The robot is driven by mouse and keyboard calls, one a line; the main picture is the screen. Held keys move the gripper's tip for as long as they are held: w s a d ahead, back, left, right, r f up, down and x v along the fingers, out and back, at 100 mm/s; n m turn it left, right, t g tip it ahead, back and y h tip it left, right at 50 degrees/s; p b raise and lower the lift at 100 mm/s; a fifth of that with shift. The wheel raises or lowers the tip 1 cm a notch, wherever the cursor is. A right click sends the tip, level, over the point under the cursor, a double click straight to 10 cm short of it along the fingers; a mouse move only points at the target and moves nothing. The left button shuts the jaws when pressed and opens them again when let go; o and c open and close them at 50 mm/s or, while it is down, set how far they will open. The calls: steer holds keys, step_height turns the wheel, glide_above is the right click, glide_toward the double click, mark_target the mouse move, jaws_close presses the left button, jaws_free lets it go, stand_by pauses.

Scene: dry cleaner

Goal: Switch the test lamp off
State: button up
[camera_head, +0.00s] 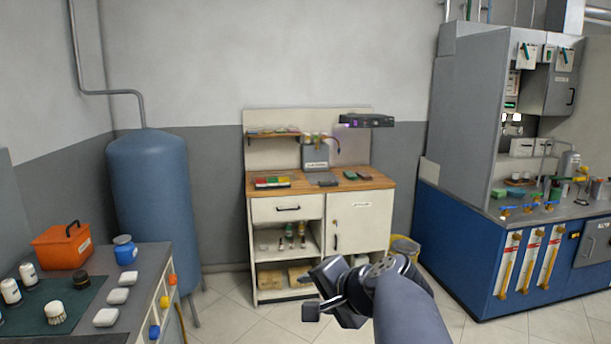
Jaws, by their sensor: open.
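A dark, flat lamp head (366,120) is fixed at the upper right of the back panel of the wooden-topped workbench. It looks like the test lamp; a faint purple glow shows at its left end and on the panel below. Its switch is too small to make out. My gripper (318,292) is in the lower middle of the view, open and with nothing seen between its jaws. It is in front of the bench's lower shelves, well below the lamp and apart from it.
The workbench (376,184) has coloured pads and small tools on top. A blue tank (150,190) stands left. A side counter (146,270) with an orange box is at lower left. A blue-and-grey machine (455,240) fills the right. Tiled floor lies clear before the bench.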

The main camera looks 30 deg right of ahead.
steer(key=d+r+m+t+h, duration=0.1)
steer(key=d+r, duration=0.1)
steer(key=d, duration=0.1)
steer(key=d+r+m+t+b, duration=0.1)
steer(key=d+r, duration=0.1)
steer(key=d, duration=0.1)
steer(key=w+d+r+m+h, duration=0.1)
steer(key=d+r+m, duration=0.1)
steer(key=d, duration=0.2)
steer(key=shift+w+r+t+h, duration=0.1)
steer(key=shift+r+t+h, duration=0.2)
steer(key=shift+t, duration=0.1)
steer(key=shift+c, duration=1.4)
steer(key=d+r+m+h, duration=0.1)
steer(key=d+r, duration=0.1)
steer(key=s+d+r+m+t+h+b, duration=0.1)
steer(key=d+r, duration=0.1)
steer(key=d, duration=0.1)
steer(key=d+r+m+t, duration=0.1)
steer(key=d+r, duration=0.1)
steer(key=d, duration=0.1)
steer(key=shift+s+r+h, duration=0.15)
steer(key=shift+s+h, duration=0.25)
steer(key=c, duration=0.6)
steer(key=shift+d+r, duration=0.1)
steer(key=shift+r, duration=0.05)
jaws_close()
